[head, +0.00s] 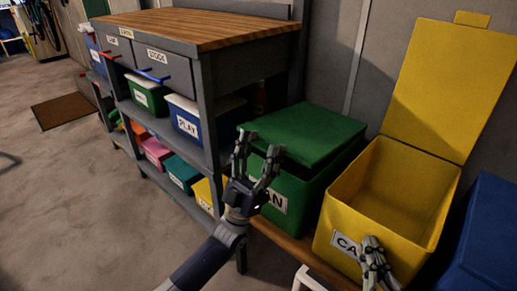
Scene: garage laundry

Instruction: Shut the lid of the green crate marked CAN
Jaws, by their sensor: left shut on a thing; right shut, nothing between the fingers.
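The green crate (314,192) stands on a wooden bench at centre right.
The yellow crate's lid (445,85) stands open against the wall. A blue crate (490,235) is at the right edge. A workbench (190,28) with drawers and shelves of labelled bins is at left.

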